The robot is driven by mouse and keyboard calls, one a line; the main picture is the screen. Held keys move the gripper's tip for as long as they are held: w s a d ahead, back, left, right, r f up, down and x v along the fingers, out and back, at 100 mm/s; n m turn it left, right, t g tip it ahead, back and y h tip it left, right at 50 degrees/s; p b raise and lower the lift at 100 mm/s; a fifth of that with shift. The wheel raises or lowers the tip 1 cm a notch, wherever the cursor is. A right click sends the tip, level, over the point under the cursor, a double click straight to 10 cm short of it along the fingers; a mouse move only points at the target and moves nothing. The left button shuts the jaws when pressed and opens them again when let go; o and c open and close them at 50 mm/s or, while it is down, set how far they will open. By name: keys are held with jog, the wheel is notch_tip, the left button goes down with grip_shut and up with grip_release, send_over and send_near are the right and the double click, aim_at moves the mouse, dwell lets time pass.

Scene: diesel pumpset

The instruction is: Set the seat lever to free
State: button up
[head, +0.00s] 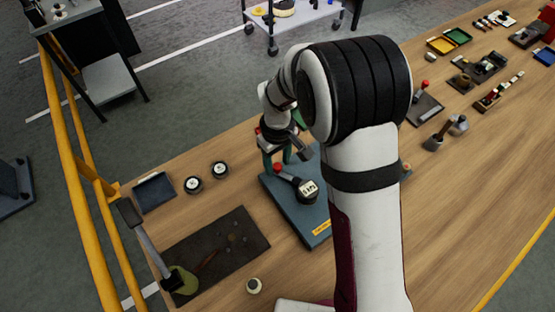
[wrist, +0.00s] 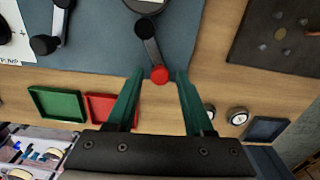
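A short grey lever (wrist: 147,42) with a red end knob (wrist: 159,74) stands on a blue-grey base plate (wrist: 100,50) in the wrist view. No label shows that names it the seat lever. My gripper (wrist: 157,84) is open, its two green fingers on either side of the red knob with gaps. In the head view the red knob (head: 278,168) sits left of a round white-faced part (head: 308,187) on the blue base plate (head: 315,236). My arm hides much of the plate there. A second lever (wrist: 52,30) with black ends is at upper left in the wrist view.
A dark mat (head: 215,247) with small parts, a blue tray (head: 154,192) and two round gauges (head: 206,177) lie left of the plate. A green tray (wrist: 57,103) and a red tray (wrist: 108,106) show in the wrist view. A yellow rail (head: 85,190) runs along the left.

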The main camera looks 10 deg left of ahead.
grip_shut()
jog(key=shift+w, duration=0.1)
jog(key=m, duration=0.1)
jog(key=w+m, duration=0.1)
jog(key=shift+w+d+m, duration=0.1)
jog(key=shift+d+m, duration=0.2)
jog(key=shift+m, duration=0.1)
jog(key=m, duration=0.1)
jog(key=w+m, duration=0.1)
jog(key=shift+d+m, duration=0.4)
jog(key=shift+w+d+m, duration=0.2)
jog(key=shift+d+m, duration=0.05)
jog(key=shift+m, duration=0.35)
jog(key=shift+w+d+m, duration=0.2)
jog(key=shift+m, duration=0.4)
jog(key=shift+w+d+m, duration=0.15)
jog(key=shift+d+m, duration=0.2)
jog(key=shift+m, duration=0.4)
jog(key=shift+w+d+m, duration=0.15)
jog(key=shift+d+m, duration=0.15)
jog(key=shift+m, duration=0.45)
jog(key=shift+o, duration=0.9)
grip_release()
